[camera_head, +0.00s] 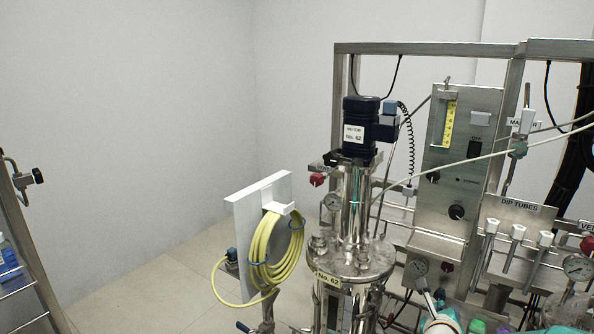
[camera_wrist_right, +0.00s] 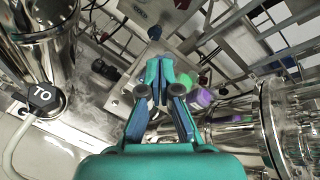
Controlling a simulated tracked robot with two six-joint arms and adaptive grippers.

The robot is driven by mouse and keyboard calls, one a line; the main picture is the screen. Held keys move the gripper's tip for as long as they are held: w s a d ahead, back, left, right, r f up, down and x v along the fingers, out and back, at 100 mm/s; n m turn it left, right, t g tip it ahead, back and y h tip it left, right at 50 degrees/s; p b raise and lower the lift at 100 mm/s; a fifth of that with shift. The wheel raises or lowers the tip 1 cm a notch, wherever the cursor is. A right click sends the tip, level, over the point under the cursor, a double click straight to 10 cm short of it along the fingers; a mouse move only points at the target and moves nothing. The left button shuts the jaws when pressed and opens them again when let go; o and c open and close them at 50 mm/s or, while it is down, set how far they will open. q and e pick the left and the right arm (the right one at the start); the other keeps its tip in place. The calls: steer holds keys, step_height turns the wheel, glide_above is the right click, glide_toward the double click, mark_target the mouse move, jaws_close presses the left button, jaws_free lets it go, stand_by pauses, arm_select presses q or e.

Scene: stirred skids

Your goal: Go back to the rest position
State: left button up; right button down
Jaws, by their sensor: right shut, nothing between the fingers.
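My right gripper (camera_wrist_right: 165,74) shows in the right wrist view as teal and dark blue fingers brought together at the tips, with nothing between them. Its teal body fills the bottom of that view. It hangs free among the steel parts of a skid, and I cannot tell its exact distance to them. My left gripper is not in view.
A steel skid fills the head view's right side: a vessel (camera_head: 355,262) with a motor (camera_head: 358,128), a control panel (camera_head: 455,165) and a coiled yellow hose (camera_head: 262,255). A shelf rack (camera_head: 28,265) stands at left. Floor between is clear. The wrist view shows shiny vessels (camera_wrist_right: 38,45).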

steer(key=s+a+f+n+g+y, duration=0.2)
steer(key=s+a+f+n, duration=0.15)
steer(key=f, duration=0.45)
steer(key=s+a+f+n+g+y, duration=0.1)
steer(key=s+a+f+n, duration=0.25)
steer(key=f, duration=0.45)
steer(key=s+a+f+n+g+y, duration=0.2)
steer(key=s+f+n, duration=0.2)
steer(key=f, duration=0.3)
steer(key=s+a+f+n+g+y, duration=0.1)
steer(key=s+a+f+n+g, duration=0.1)
steer(key=s+n, duration=0.5)
steer(key=s+a+f+n+g+y, duration=0.2)
steer(key=s+a+f+n, duration=0.1)
steer(key=s+a+n, duration=0.2)
steer(key=s+a+f+n+g+y, duration=0.2)
steer(key=s+a+f+n, duration=0.1)
steer(key=s+n, duration=0.6)
steer(key=shift+a+f, duration=0.15)
steer(key=shift+a, duration=0.45)
steer(key=shift+w, duration=0.1)
steer(key=c, duration=1.9)
jaws_free()
